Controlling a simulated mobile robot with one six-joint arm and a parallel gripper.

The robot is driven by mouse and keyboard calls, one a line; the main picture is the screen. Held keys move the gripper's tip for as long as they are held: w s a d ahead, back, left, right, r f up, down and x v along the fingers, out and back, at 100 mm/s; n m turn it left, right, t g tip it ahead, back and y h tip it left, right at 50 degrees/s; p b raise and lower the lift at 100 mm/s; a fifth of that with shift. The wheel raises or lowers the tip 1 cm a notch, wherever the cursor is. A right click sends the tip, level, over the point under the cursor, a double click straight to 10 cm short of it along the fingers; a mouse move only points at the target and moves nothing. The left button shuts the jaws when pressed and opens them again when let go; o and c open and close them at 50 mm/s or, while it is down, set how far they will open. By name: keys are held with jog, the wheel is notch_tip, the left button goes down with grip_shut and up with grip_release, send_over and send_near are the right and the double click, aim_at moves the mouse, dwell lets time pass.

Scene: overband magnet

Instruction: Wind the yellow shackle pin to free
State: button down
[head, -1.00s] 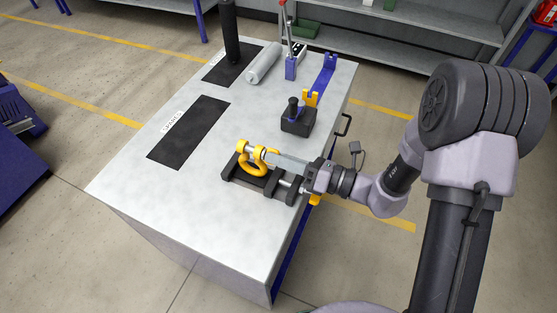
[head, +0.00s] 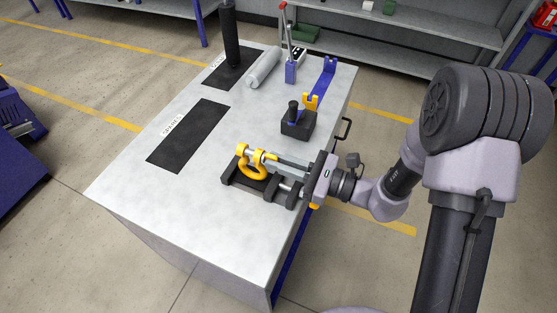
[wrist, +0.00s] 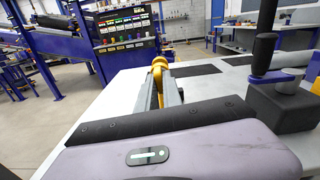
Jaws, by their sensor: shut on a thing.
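The yellow shackle (head: 253,173) sits in a black fixture (head: 229,171) on the bench top, its rounded bow toward the front. Its yellow pin (head: 271,156) points right, and its end is between my fingertips. My gripper (head: 278,161) reaches in level from the right, with its wide body over the bench edge and its fingers shut on the pin. In the wrist view the yellow shackle (wrist: 159,67) shows straight ahead beyond the fingers. The fingers hide most of the pin, so its thread cannot be seen.
A black block with an upright handle (head: 297,122) stands behind my gripper. Farther back are a blue and yellow bracket (head: 322,82), a red-tipped lever (head: 289,50) and a grey cylinder (head: 264,67). A labelled black mat (head: 188,135) lies left. The front left bench top is clear.

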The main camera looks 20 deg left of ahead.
jog(key=n, duration=0.8)
jog(key=shift+n, duration=1.1)
jog(key=n, duration=0.4)
jog(key=shift+n, duration=0.4)
jog(key=c, duration=1.4)
grip_release()
jog(key=shift+c, duration=0.2)
